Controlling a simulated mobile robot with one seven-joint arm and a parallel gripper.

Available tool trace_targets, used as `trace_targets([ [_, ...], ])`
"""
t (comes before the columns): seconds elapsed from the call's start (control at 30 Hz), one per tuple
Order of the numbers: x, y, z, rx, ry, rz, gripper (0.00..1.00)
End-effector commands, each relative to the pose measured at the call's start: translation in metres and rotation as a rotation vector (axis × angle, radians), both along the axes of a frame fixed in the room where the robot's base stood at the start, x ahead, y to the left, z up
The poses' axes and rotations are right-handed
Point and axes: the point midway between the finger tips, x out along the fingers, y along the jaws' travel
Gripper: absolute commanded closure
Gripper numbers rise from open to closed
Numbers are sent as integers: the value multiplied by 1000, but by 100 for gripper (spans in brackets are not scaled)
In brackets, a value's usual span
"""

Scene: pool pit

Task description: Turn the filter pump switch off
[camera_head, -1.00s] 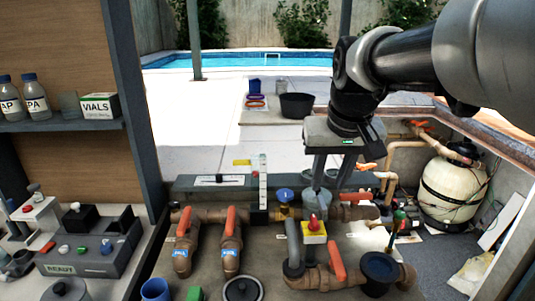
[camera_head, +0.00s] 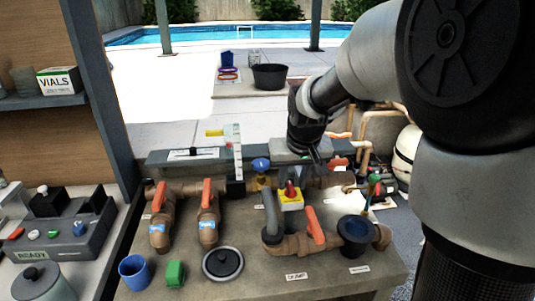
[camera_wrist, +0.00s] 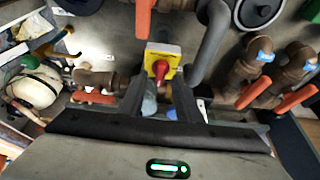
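The pump switch (camera_head: 291,193) is a yellow box with a red knob on top, standing behind the orange-handled pipe valve in the head view. In the wrist view the yellow switch plate (camera_wrist: 152,50) shows with its red knob (camera_wrist: 161,70) near the centre. My gripper (camera_wrist: 161,78) is open, its two dark fingers reaching toward the switch on either side of the knob's line. The knob appears clear of both fingers, though depth is hard to judge. In the head view my gripper (camera_head: 303,160) is just behind and above the switch, its fingers partly hidden.
Brown pipes with orange valve handles (camera_head: 207,195) stand left of the switch, and another orange handle (camera_head: 314,224) is in front. A grey hose (camera_head: 270,212) rises close on its left. A dark round cup (camera_head: 357,230) stands right. A grey control box (camera_head: 66,234) is on the left bench.

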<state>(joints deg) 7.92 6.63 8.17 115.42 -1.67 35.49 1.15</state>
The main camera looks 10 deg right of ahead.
Motion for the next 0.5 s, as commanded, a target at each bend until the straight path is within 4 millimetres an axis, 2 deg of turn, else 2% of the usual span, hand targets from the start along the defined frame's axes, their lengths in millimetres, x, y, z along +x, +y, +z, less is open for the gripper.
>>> trace_targets([
  [0.13,5,0,-12,1,1,0,69],
  [0.47,6,0,-15,1,0,-1,69],
  [0.5,6,0,-15,1,0,0,74],
])
